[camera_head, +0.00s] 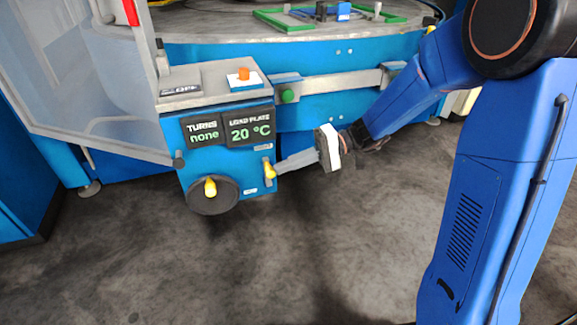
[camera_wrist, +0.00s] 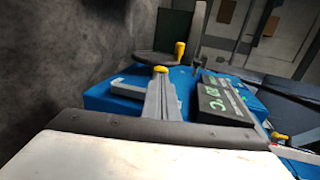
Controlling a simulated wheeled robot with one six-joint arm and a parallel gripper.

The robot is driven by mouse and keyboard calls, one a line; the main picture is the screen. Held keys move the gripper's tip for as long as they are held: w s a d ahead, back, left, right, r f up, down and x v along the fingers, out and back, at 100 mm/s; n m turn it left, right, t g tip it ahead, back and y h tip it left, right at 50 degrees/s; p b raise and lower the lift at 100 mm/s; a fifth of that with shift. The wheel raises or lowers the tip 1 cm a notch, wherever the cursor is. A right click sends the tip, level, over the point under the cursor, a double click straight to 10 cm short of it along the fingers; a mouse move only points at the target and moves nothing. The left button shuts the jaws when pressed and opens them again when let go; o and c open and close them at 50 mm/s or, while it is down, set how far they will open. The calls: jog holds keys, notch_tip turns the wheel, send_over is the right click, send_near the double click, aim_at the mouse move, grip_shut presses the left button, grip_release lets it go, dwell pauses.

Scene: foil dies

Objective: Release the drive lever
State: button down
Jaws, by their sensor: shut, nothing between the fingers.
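A short lever with a yellow knob (camera_head: 269,171), which I take to be the drive lever, stands on the right part of the blue control box's front. My gripper (camera_head: 280,167) is shut and empty, reaching in from the right with its fingertips right at this lever. In the wrist view the shut grey fingers (camera_wrist: 161,98) point at the yellow knob (camera_wrist: 161,69), which shows just past their tips. I cannot tell whether they touch it. The fingers hide part of the lever.
A dark handwheel (camera_head: 212,203) with a yellow handle is left of the lever. Above are displays (camera_head: 226,129) reading "TURNS none" and "LOAD PLATE 20 °C". An orange knob (camera_head: 243,73) sits on the box top. A clear guard panel (camera_head: 90,75) stands at left. The floor below is clear.

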jog(key=a+h, duration=0.1)
jog(key=h, duration=0.1)
jog(key=a+r, duration=0.1)
jog(key=shift+s+a+t+h, duration=0.3)
jog(key=shift+s+t+h, duration=0.1)
jog(key=shift+s+a+t+h, duration=0.15)
jog(key=shift+a+h, duration=0.35)
jog(key=shift+h, duration=0.1)
jog(key=shift+s+a+t+h, duration=0.15)
jog(key=shift+a+h, duration=0.35)
jog(key=shift+h, duration=0.1)
jog(key=shift+s+a+f, duration=0.15)
jog(key=shift+a, duration=0.4)
jog(key=shift+s+a+f, duration=0.1)
jog(key=shift+s+a, duration=0.05)
jog(key=shift+a, duration=0.4)
notch_tip(320, 180, up, 12)
send_over(269, 169)
jog(key=w+d, duration=0.2)
jog(key=d, duration=0.3)
jog(key=shift+s+f, duration=0.15)
jog(key=shift+s, duration=0.05)
